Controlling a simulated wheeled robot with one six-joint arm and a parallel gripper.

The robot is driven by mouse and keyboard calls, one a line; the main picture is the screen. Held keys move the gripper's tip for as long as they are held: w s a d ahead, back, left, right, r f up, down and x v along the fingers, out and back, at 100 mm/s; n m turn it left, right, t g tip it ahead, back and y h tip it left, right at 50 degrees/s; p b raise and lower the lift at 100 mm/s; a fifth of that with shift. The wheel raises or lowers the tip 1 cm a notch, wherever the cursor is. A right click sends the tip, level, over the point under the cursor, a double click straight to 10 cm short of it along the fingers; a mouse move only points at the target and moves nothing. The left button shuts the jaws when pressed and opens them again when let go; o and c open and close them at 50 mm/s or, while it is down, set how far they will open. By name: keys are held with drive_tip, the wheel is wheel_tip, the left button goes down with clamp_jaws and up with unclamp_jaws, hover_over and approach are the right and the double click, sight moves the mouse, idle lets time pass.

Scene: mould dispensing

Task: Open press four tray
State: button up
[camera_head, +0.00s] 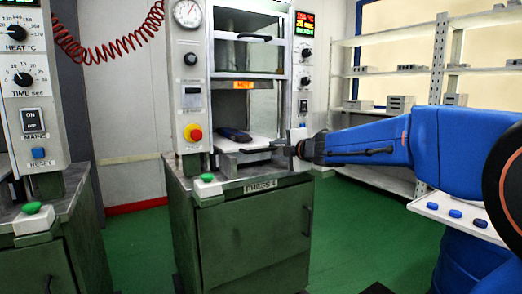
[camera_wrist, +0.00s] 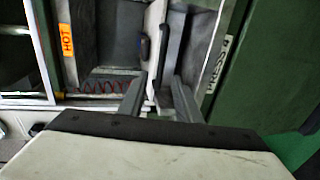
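Press four stands mid-picture in the head view, a grey press on a green cabinet (camera_head: 250,235) labelled PRESS 4. Its lower tray (camera_head: 247,145) is a pale plate in the lower opening, with a dark handle at its front. A dark blue flat object (camera_head: 234,134) lies on the plate. My gripper (camera_head: 287,147) is at the right front corner of the tray, pointing left. In the wrist view my gripper's two fingers (camera_wrist: 160,95) are spread apart, with the tray front and a dark handle (camera_wrist: 163,40) just beyond them. I cannot tell whether they touch.
A red and yellow stop button (camera_head: 193,132) and a green button (camera_head: 207,178) are at the press's left front. Another press (camera_head: 32,100) stands at far left. Shelves (camera_head: 400,75) line the back right. A white board with blue pieces (camera_head: 455,214) is at lower right.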

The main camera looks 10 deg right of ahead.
sight(261, 150)
drive_tip(key=x, duration=1.1)
drive_tip(key=shift+w+a, duration=0.1)
drive_tip(key=shift+w, duration=0.15)
clamp_jaws()
